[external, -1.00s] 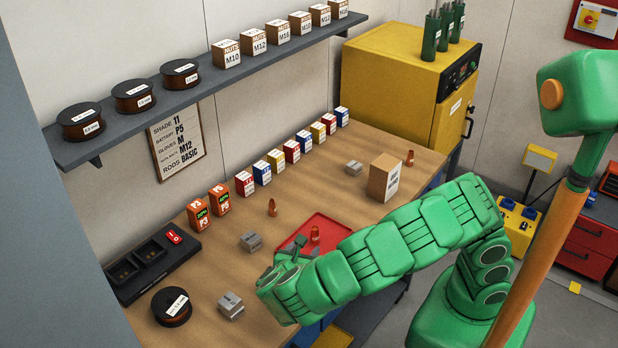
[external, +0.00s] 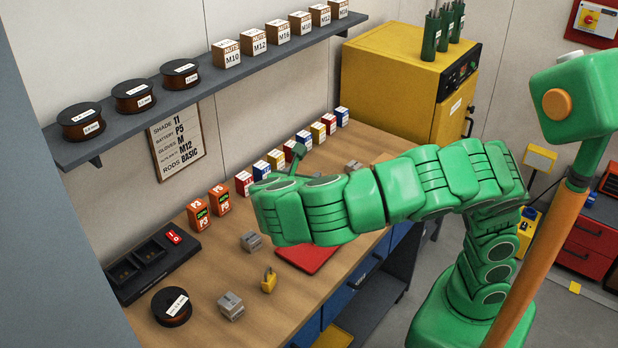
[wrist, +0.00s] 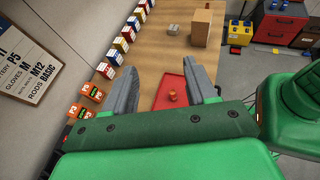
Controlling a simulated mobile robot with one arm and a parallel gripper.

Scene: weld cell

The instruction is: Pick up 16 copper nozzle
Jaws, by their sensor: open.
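In the external view, my arm covers the nozzles and most of the tray (external: 306,258).
A yellow padlock (external: 268,283) and grey blocks (external: 251,242) lie on the bench left of the tray. A black charger (external: 150,265) and a spool (external: 172,307) lie further left. Small boxes line the wall. A cardboard box (wrist: 201,27) stands beyond the tray.

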